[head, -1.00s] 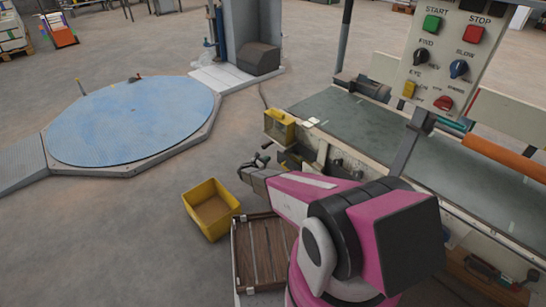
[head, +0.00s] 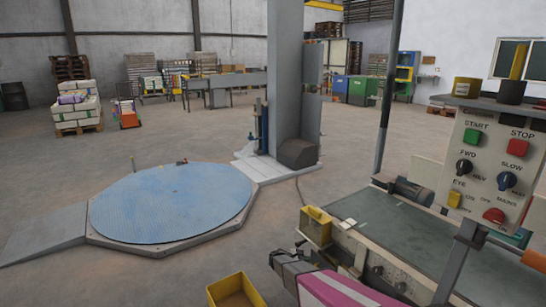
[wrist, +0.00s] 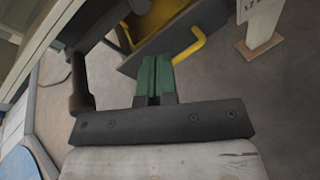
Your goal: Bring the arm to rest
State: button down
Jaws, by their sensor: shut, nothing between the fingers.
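My gripper shows in the wrist view (wrist: 153,80) with its two green fingers together and nothing between them. In the head view, my pink arm reaches in from the bottom edge, and its dark end (head: 290,260) is at the lower middle. It appears beside the near left end of the conveyor, above a yellow bin on the floor. The fingers are too small there to make out clearly. The rest of my arm is below the frame.
The green-topped conveyor (head: 415,235) and control panel (head: 490,165) stand at the right. The yellow bin (head: 236,291) is at the bottom. A round blue platform (head: 170,205) lies at the left. Open floor (head: 60,165) stretches behind it.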

jog(key=s+d+r+m+g+y, duration=0.2)
jog(key=s+d+r+m+y, duration=0.1)
jog(key=s+r+m, duration=0.3)
jog(key=s+d+r+m+g+y, duration=0.2)
jog(key=s+r+m+g+y, duration=0.1)
jog(key=s+r, duration=0.45)
jog(key=s+a+r+m+y, duration=0.3)
jog(key=s+r+m+y, duration=0.4)
jog(key=s+r, duration=0.5)
jog(key=s+m, duration=0.1)
jog(key=s, duration=0.1)
jog(key=shift+s+a+m+y, duration=0.25)
jog(key=shift+s+m+y, duration=0.05)
jog(key=shift+m+y, duration=0.1)
jog(key=shift+r, duration=0.1)
